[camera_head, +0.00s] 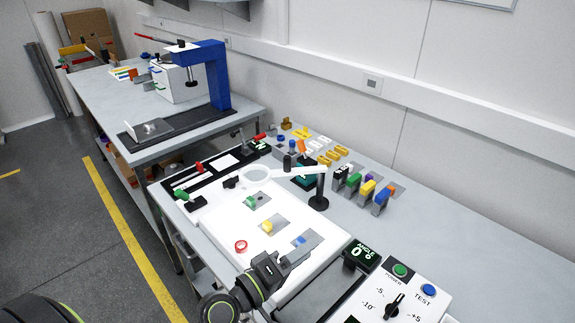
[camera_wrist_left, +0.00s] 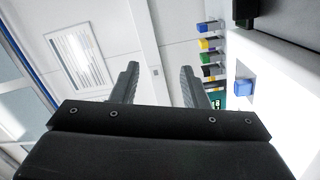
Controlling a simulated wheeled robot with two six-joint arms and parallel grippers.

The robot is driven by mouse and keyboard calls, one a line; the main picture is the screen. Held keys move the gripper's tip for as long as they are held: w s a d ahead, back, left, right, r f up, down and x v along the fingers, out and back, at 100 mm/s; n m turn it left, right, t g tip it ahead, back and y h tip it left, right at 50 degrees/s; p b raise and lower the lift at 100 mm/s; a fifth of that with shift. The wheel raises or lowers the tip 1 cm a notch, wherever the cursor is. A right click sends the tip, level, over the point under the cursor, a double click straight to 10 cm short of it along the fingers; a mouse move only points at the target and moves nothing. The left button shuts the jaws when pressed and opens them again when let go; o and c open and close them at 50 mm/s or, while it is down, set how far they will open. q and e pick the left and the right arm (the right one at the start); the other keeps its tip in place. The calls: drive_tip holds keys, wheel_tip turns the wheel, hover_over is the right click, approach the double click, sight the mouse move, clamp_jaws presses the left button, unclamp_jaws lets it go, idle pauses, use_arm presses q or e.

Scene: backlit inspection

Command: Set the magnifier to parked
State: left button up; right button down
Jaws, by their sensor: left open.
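The magnifier is a round ring lens (camera_head: 257,174) on a white arm (camera_head: 297,170), carried by a black post (camera_head: 319,196). Its lens reaches left from the post, over the back part of the white light panel (camera_head: 222,222). My left gripper (camera_head: 304,247) is open, over the front right part of the panel, apart from the magnifier and nearer to me. The left wrist view shows its two fingers (camera_wrist_left: 158,78) spread with nothing between them; the magnifier cannot be made out there. My right gripper is not in view.
Small green (camera_head: 251,202) and yellow (camera_head: 267,226) parts and a red ring (camera_head: 240,246) lie on the panel. Coloured clamps (camera_head: 367,190) stand right of the post. A control box (camera_head: 400,290) and an angle display (camera_head: 361,252) are at the front right.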

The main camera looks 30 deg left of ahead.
use_arm(q)
drive_tip(key=w+a+r+n+t+y, duration=0.4)
drive_tip(key=r+n+t, duration=0.15)
drive_tip(key=n, duration=0.45)
drive_tip(key=n+g+y, duration=0.6)
drive_tip(key=n+y, duration=0.5)
drive_tip(key=n, duration=1)
approach(287, 164)
drive_tip(key=x, duration=1.1)
drive_tip(key=shift+p, duration=0.35)
clamp_jaws()
